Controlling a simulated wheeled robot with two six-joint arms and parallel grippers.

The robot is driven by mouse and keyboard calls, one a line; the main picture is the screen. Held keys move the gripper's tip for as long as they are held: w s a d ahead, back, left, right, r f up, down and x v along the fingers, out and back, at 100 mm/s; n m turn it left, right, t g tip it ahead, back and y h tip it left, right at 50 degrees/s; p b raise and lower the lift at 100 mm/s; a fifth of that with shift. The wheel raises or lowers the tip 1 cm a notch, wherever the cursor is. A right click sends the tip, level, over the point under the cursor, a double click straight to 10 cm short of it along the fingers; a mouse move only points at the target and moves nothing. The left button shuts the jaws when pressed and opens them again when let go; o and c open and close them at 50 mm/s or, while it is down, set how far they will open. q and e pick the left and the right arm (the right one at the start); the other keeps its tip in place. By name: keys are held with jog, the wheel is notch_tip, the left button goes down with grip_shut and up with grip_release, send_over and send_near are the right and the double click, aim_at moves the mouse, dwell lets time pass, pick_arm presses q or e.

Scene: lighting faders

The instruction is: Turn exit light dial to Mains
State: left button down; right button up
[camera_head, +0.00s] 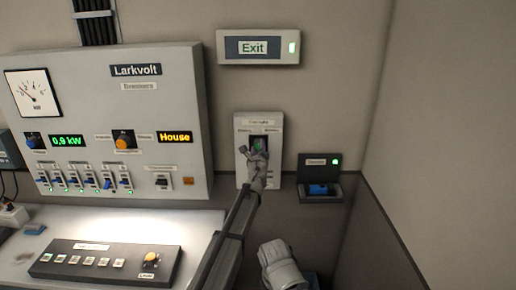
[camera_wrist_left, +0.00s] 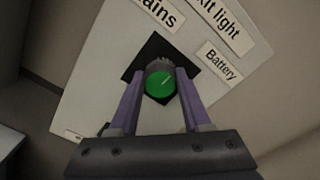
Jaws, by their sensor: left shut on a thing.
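The exit light dial (camera_wrist_left: 160,84) has a green face with a white mark. In the left wrist view the mark points to the upper right, between the Mains label (camera_wrist_left: 162,10), partly cut off, and the Battery label (camera_wrist_left: 220,61). My left gripper (camera_wrist_left: 160,92) is shut on the dial, one finger on each side. In the head view my left gripper (camera_head: 257,152) reaches up to the pale dial plate (camera_head: 242,170) on the wall and partly hides it. My right gripper is not in view.
A lit Exit sign (camera_head: 253,48) hangs above the plate. The Larkvolt panel (camera_head: 100,120) with switches is to the left. A black box with a blue item (camera_head: 318,189) is to the right. A button console (camera_head: 105,263) lies on the desk below.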

pick_arm(q)
jog(key=n, duration=0.4)
jog(key=shift+f+n, duration=0.1)
jog(key=shift+n, duration=2.4)
jog(key=shift+a+f, duration=0.1)
jog(key=shift+c, duration=1.8)
grip_release()
jog(key=shift+s, duration=0.1)
jog(key=s, duration=0.7)
jog(key=shift+s, duration=0.35)
